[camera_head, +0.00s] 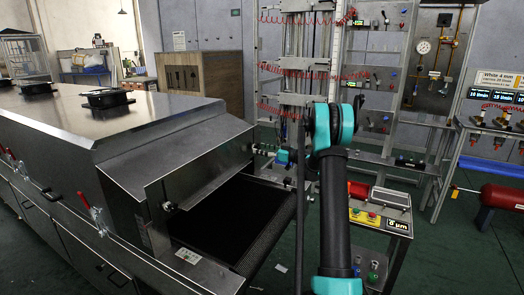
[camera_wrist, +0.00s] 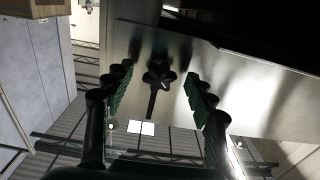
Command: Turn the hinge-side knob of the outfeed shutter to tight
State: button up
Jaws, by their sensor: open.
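A dark star-shaped knob (camera_wrist: 158,73) shows in the wrist view on the metal face of the outfeed shutter (camera_wrist: 228,75). A dark, thin bar hangs below its hub. My gripper (camera_wrist: 158,88) is open, with its green-padded fingers to the left and right of the knob. No finger visibly touches it. In the head view the shutter (camera_head: 200,172) is the tilted metal sheet over the dryer mouth. My gripper (camera_head: 264,150) is at its far right end, where the knob is hard to make out. Another knob (camera_head: 169,207) sits at the shutter's near left end.
A dark conveyor belt (camera_head: 235,215) runs out below the shutter. A control stand (camera_head: 380,218) with buttons is right of my arm. A rack with red coiled hoses (camera_head: 300,65) stands behind my gripper.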

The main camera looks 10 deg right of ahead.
jog(key=c, duration=1.1)
jog(key=shift+c, duration=0.3)
